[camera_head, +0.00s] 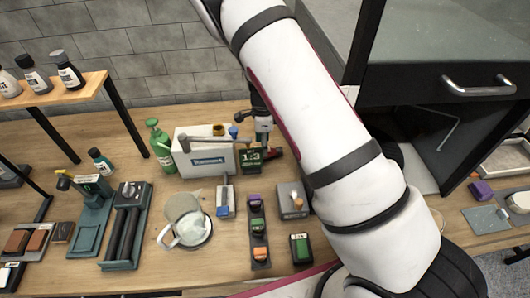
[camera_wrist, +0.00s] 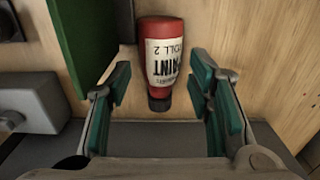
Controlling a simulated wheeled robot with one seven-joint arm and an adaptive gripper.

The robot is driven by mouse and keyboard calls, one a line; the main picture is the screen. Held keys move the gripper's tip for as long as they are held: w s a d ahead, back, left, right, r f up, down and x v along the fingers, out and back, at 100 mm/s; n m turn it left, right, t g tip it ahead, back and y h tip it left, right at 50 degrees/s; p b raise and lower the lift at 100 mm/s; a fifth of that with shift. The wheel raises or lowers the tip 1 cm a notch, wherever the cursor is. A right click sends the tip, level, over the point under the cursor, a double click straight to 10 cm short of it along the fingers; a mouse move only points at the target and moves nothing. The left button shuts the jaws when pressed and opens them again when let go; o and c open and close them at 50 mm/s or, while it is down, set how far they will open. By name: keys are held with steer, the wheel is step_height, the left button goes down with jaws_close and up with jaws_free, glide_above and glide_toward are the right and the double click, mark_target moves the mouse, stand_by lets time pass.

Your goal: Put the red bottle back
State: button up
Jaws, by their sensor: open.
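The red bottle (camera_wrist: 162,50) has a white label with dark print, upside down in the wrist view, and a black cap toward my gripper. It appears to lie on its side on the wooden table. My gripper (camera_wrist: 160,105) is open, with its green-padded fingers on either side of the bottle's cap end. I see gaps between the pads and the bottle. In the head view my gripper (camera_head: 264,136) points down near the back of the table. A small red part of the bottle (camera_head: 276,153) shows there beside the green timer; the rest is hidden.
The green timer (camera_head: 251,158) and a white box (camera_head: 205,152) stand close to the left of my gripper. A grey device (camera_head: 292,200) sits in front. A wooden shelf (camera_head: 60,90) with several dark-and-white bottles is at the left. A dark cabinet (camera_head: 440,90) is at the right.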

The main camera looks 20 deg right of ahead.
steer(key=shift+f+p, duration=0.3)
steer(key=shift+f, duration=1.4)
steer(key=c, duration=1.1)
steer(key=shift+r, duration=0.1)
